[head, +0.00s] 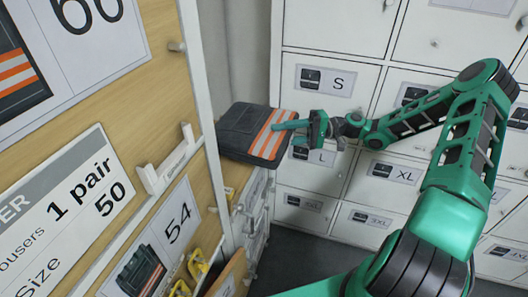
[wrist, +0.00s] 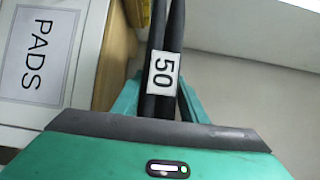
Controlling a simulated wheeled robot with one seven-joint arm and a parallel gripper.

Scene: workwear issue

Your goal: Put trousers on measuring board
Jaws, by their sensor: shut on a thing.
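The folded trousers (head: 240,128), dark grey with orange and pale stripes, are held up beside the wooden shelf front in the head view. My gripper (head: 298,124) is shut on their right edge. In the wrist view the trousers (wrist: 176,30) show as dark folded layers between the green fingers, with a white label reading 50. I cannot make out a measuring board in either view.
A wooden front (head: 130,75) on the left carries an order sign (head: 65,215) for 1 pair of trousers, size 50. A size 54 sign (head: 172,228) and yellow hooks (head: 197,265) are below. White lockers (head: 340,35) with size labels stand behind. A PADS sign (wrist: 35,55) shows in the wrist view.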

